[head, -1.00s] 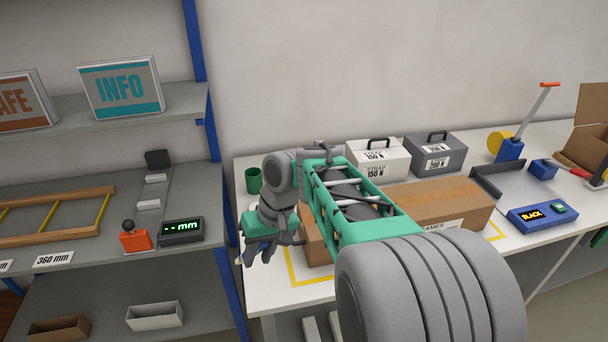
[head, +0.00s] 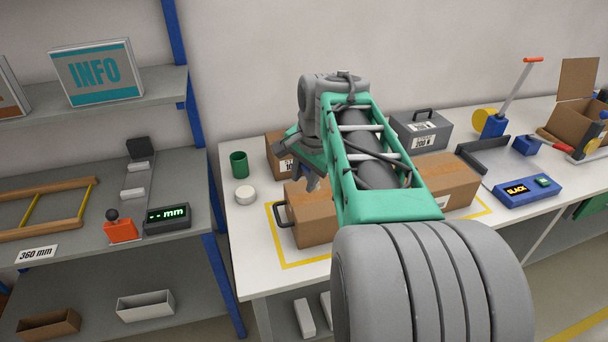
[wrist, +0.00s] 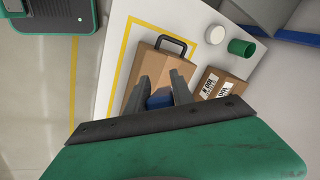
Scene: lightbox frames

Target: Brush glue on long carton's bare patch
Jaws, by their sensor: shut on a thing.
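The long carton (head: 312,229) is a brown box with a tape strip and a dark handle at its left end. It lies inside a yellow outline on the white table; its handle end also shows in the wrist view (wrist: 148,62). My gripper (head: 314,184) is above the carton's left part. In the wrist view my gripper (wrist: 161,88) has both fingers around a blue thing (wrist: 159,100), seemingly the brush. Its bristles are hidden, and I cannot tell if it touches the carton. My arm covers the carton's middle, and I cannot make out a bare patch.
A green cup (head: 239,164) and a round white lidded pot (head: 245,195) stand left of the carton. A smaller brown box (head: 277,156) is behind it. A grey case (head: 423,132) and a blue SLACK display (head: 527,191) stand to the right. Shelves (head: 180,190) are at left.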

